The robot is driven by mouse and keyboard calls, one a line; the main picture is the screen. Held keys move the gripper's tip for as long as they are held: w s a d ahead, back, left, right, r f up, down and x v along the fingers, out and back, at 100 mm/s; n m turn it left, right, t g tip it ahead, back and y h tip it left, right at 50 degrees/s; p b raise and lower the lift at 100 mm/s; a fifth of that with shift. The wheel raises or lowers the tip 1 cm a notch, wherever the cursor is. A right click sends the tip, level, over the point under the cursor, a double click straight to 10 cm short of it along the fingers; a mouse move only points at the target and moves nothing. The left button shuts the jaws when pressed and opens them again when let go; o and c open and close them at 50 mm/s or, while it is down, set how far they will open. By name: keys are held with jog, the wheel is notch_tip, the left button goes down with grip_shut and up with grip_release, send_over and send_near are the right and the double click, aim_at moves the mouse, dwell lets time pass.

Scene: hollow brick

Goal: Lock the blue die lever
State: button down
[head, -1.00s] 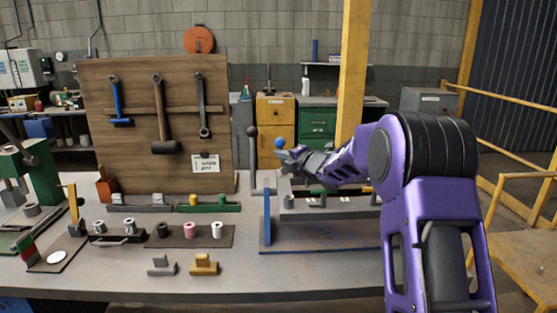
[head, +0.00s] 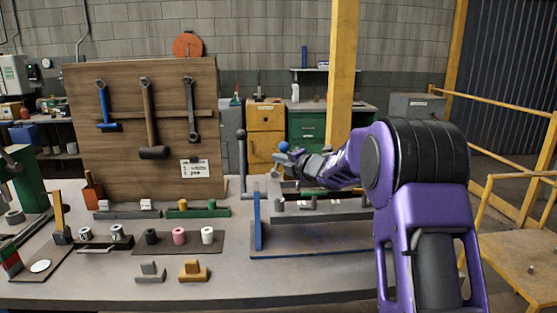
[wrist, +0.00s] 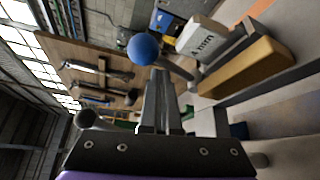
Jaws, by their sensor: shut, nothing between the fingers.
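The blue die lever has a round blue knob (head: 284,146), seen just above my gripper in the head view. In the wrist view the blue knob (wrist: 143,49) is close beyond my fingertips, with its grey rod (wrist: 178,69) running off to the right. My gripper (head: 283,158) is shut and empty, right beside the lever. Its closed fingers (wrist: 159,82) point at the knob and rod in the wrist view. I cannot tell whether they touch. In the head view, my gripper hides most of the lever's rod.
A second lever with a dark knob (head: 241,133) stands upright to the left. A blue upright plate (head: 257,220) is at the fixture's left end. The tool board (head: 130,180) stands behind left. Several small blocks and rollers sit on the bench (head: 215,292).

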jog(key=shift+d, duration=0.25)
jog(key=v, duration=1.7)
jog(key=shift+s+a+r, duration=0.1)
jog(key=shift+s+a, duration=0.05)
jog(key=shift+s, duration=0.05)
